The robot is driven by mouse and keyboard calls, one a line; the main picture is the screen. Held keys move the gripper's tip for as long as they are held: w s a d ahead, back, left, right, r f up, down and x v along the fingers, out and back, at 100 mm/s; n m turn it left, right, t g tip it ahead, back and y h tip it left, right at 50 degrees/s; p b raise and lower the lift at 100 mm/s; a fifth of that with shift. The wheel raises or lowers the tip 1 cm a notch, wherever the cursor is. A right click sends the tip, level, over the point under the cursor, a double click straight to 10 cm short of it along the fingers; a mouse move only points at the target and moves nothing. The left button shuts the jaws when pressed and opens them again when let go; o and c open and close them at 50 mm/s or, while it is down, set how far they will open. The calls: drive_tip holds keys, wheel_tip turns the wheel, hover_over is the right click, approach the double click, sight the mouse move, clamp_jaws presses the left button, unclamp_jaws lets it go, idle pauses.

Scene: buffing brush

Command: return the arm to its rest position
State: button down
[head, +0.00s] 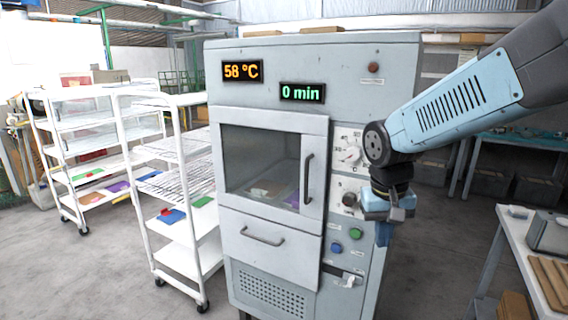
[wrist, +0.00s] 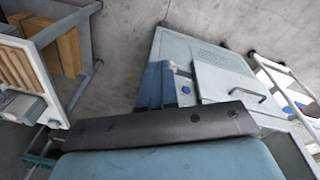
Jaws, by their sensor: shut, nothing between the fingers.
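My arm reaches in from the upper right in the head view, its light-blue forearm sloping down to the left. My gripper (head: 384,238) hangs pointing down in front of the right side of the grey cabinet (head: 330,70), by its control panel. The fingers are together with nothing seen between them. In the wrist view my blue gripper (wrist: 158,84) overlaps the picture of the cabinet front; I cannot tell the exact gap to the panel. The cabinet's window door (head: 270,165) and drawer (head: 262,246) are shut. Its displays read 58 °C and 0 min.
White wheeled racks (head: 180,185) with colored pieces stand left of the cabinet. A brown and a purple piece lie behind the door window. A workbench (head: 515,235) with wooden slats is at the right. Open concrete floor (head: 440,260) lies between cabinet and bench.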

drive_tip(key=s+d+r+t+y, duration=0.1)
drive_tip(key=s+d+r+t, duration=0.2)
drive_tip(key=s+r, duration=0.5)
drive_tip(key=shift+r+t, duration=0.35)
drive_tip(key=shift+t, duration=0.45)
